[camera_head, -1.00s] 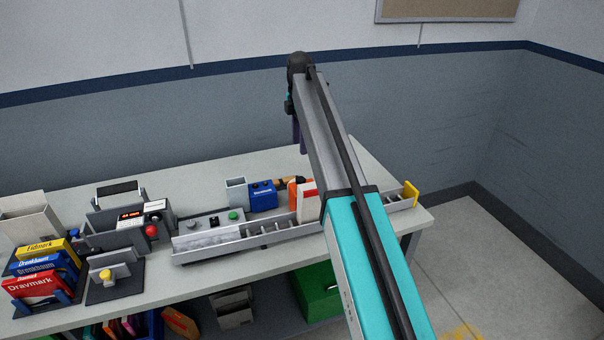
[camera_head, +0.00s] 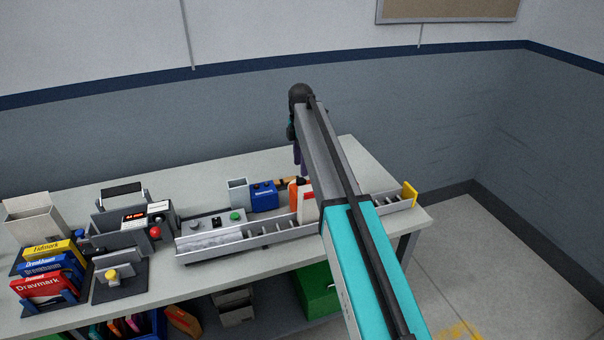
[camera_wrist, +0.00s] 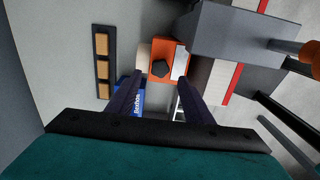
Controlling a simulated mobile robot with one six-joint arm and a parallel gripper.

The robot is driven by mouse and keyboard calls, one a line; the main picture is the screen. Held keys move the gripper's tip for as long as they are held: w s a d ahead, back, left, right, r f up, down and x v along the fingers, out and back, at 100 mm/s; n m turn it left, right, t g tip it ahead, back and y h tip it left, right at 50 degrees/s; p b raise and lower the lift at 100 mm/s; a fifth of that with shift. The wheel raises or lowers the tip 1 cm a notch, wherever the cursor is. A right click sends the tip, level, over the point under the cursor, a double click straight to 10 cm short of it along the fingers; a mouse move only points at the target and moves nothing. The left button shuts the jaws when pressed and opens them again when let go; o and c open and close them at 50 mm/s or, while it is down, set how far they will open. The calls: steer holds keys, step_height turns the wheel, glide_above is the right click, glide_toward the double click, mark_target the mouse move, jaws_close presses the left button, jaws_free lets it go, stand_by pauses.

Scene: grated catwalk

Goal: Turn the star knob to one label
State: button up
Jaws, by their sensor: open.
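The star knob (camera_wrist: 160,69) is a small dark knob on the face of an orange box (camera_wrist: 157,54) in the wrist view. A pale panel lies along the box's right side; I cannot read any labels. My gripper (camera_wrist: 160,80) is open, its two dark fingers either side of the knob in the picture, with nothing between them. I cannot tell how far the fingertips are from it. In the head view the orange box (camera_head: 293,193) is partly hidden by my arm, and my gripper (camera_head: 298,160) hangs above the back of the bench.
A blue box (camera_head: 263,194) stands left of the orange box. A grey rail (camera_head: 280,228) runs along the bench (camera_head: 150,190) in front. A wooden-block strip (camera_wrist: 103,60) lies left in the wrist view. Several boxes (camera_head: 45,270) and devices stand farther left.

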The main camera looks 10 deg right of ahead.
mark_target(301, 180)
steer(key=shift+f+p, duration=1)
steer(key=shift+f, duration=1.95)
steer(key=c, duration=1)
steer(key=shift+c, duration=0.2)
